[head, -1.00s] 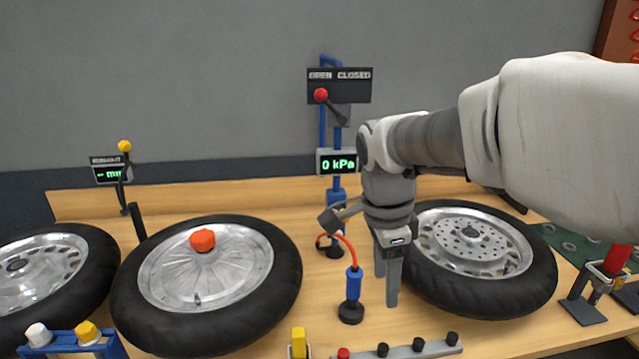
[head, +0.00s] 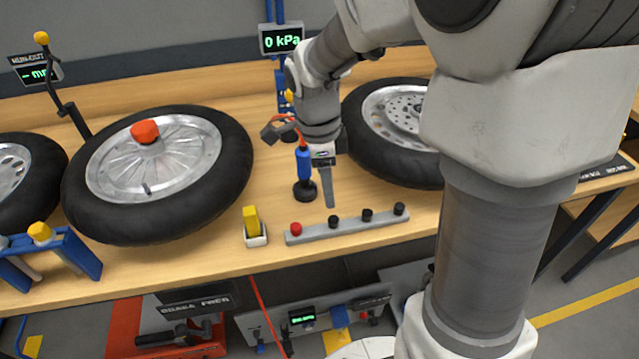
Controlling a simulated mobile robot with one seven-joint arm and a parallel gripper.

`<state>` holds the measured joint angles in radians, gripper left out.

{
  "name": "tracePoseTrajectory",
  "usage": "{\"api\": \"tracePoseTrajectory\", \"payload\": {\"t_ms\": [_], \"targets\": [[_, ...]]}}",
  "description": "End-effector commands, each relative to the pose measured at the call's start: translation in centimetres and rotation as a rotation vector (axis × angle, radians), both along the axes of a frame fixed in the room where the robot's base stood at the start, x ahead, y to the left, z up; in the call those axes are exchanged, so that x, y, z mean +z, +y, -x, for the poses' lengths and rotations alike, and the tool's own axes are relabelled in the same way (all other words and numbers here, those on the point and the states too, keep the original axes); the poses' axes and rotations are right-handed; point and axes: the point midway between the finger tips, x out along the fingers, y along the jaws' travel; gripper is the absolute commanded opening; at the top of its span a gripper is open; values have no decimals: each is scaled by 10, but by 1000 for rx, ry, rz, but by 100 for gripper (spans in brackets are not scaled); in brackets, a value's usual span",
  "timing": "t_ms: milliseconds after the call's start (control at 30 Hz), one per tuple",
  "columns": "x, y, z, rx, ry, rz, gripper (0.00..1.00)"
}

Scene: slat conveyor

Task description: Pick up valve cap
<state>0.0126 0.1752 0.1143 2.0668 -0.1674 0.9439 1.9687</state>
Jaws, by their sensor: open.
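A light grey strip (head: 346,226) lies near the front edge of the bench. It carries small caps: a red cap (head: 296,228) at its left end and black caps (head: 367,214) to the right. I cannot tell which of them is the valve cap. My gripper (head: 328,200) points down just behind the strip, above the bench. Its fingers are nearly in line with the camera, so the gap hardly shows; it is open and nothing shows in it. A wheel (head: 160,168) with a short valve stem lies to the left.
A blue inflator tool (head: 303,163) stands on a black base close to the left of my gripper. A yellow block (head: 251,221) sits in a white holder left of the strip. Another wheel (head: 390,125) lies behind right. A blue rack (head: 65,250) stands front left.

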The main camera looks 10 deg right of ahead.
Motion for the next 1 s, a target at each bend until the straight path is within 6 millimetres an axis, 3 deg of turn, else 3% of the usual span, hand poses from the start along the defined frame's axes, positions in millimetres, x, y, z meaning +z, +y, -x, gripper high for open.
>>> {"api": "tracePoseTrajectory", "payload": {"t_ms": [100, 367, 633, 933, 1000], "targets": [[-19, -2, 1, 0, 2, 0, 63], [-37, -4, 3, -1, 2, 1, 63], [-75, -8, 10, 0, 2, 0, 63], [-80, -8, 9, 0, -1, 0, 63], [-80, -8, 9, 0, -1, 0, 52]]}}
